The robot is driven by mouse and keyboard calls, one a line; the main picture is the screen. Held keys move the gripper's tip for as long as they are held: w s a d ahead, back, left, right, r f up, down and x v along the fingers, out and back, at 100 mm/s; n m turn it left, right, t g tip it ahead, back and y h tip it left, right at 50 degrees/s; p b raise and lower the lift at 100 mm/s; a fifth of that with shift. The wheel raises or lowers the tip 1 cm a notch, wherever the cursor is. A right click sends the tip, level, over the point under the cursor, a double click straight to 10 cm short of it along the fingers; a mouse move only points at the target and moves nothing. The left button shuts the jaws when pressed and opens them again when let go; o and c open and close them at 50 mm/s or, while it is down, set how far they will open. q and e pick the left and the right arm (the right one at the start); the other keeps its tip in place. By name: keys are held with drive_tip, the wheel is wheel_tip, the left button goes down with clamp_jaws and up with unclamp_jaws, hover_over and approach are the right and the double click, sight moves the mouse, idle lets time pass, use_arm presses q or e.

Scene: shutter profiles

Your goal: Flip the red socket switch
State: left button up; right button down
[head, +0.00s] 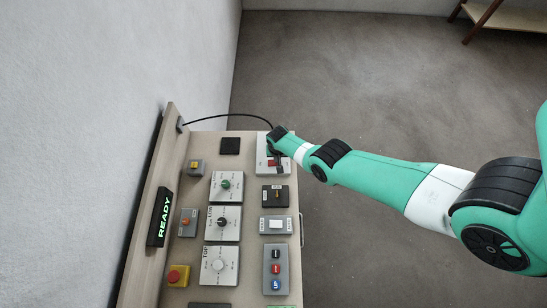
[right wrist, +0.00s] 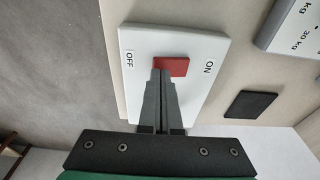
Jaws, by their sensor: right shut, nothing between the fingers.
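The red socket switch (right wrist: 174,65) sits on a white plate (right wrist: 200,48) marked OFF at the left and ON at the right in the right wrist view. My right gripper (right wrist: 160,76) is shut and empty. Its fingertips overlap the lower edge of the red switch, toward the OFF side; I cannot tell whether they touch it. In the head view the white plate (head: 263,168) is at the panel's far right corner, with my right gripper (head: 275,157) over it and hiding part of the switch. My left gripper is not in view.
The panel (head: 198,142) holds several dials, a toggle block (head: 275,196), a white rocker (head: 276,225), a column of coloured buttons (head: 275,268) and a yellow-based red button (head: 178,276). A black cable (head: 225,115) arches behind the plate. A READY sign (head: 163,217) stands at left.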

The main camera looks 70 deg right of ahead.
drive_tip(key=shift+f+b, duration=0.4)
drive_tip(key=shift+f, duration=0.05)
drive_tip(key=shift+r, duration=0.1)
wheel_tip(320, 180, up, 7)
drive_tip(key=p, duration=0.7)
idle(0.4)
